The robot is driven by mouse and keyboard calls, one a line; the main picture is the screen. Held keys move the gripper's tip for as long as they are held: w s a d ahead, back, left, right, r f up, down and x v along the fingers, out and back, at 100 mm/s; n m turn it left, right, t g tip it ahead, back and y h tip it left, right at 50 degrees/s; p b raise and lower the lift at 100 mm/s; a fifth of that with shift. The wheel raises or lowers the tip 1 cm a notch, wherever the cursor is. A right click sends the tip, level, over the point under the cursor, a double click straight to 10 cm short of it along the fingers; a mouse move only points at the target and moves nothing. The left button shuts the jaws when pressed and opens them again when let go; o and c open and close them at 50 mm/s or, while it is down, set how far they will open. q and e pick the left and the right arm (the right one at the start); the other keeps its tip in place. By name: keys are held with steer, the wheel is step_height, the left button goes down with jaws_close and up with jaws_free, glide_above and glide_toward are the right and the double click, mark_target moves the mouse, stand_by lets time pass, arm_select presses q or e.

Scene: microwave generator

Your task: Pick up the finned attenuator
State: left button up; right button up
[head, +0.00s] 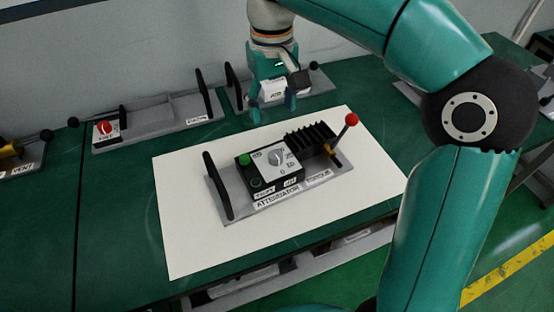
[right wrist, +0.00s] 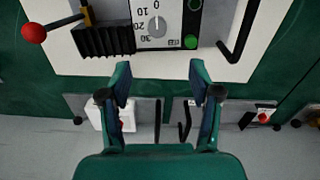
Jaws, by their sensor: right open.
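The finned attenuator (head: 309,136) is a black ribbed block at the right end of a grey base plate labelled ATTENUATOR (head: 235,200). It also shows in the right wrist view (right wrist: 104,41), at upper left. A box with a dial and green button (head: 272,168) sits beside it. A red-ball lever (head: 351,120) with a brass part stands at its right. My right gripper (head: 272,106) is open and empty behind the plate, apart from the attenuator. In the right wrist view its fingers (right wrist: 160,80) point toward the dial box. My left gripper is not in view.
The base plate lies on a white sheet (head: 190,240) on the green bench. A black upright handle (head: 217,186) stands at its left end. Behind are more grey fixtures, one with a red knob (head: 104,127), along the wall. My right arm covers the right side.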

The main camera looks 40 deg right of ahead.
steer(key=b, duration=0.1)
glide_above(275, 154)
step_height(275, 154, down, 9)
steer(key=shift+a+f, duration=0.15)
steer(key=shift+w+d+f, duration=0.1)
steer(key=shift+d+f, duration=0.05)
steer(key=shift+f, duration=1.15)
steer(key=shift+w+d+f, duration=0.1)
steer(key=shift+f, duration=1.15)
steer(key=shift+s, duration=0.15)
jaws_close()
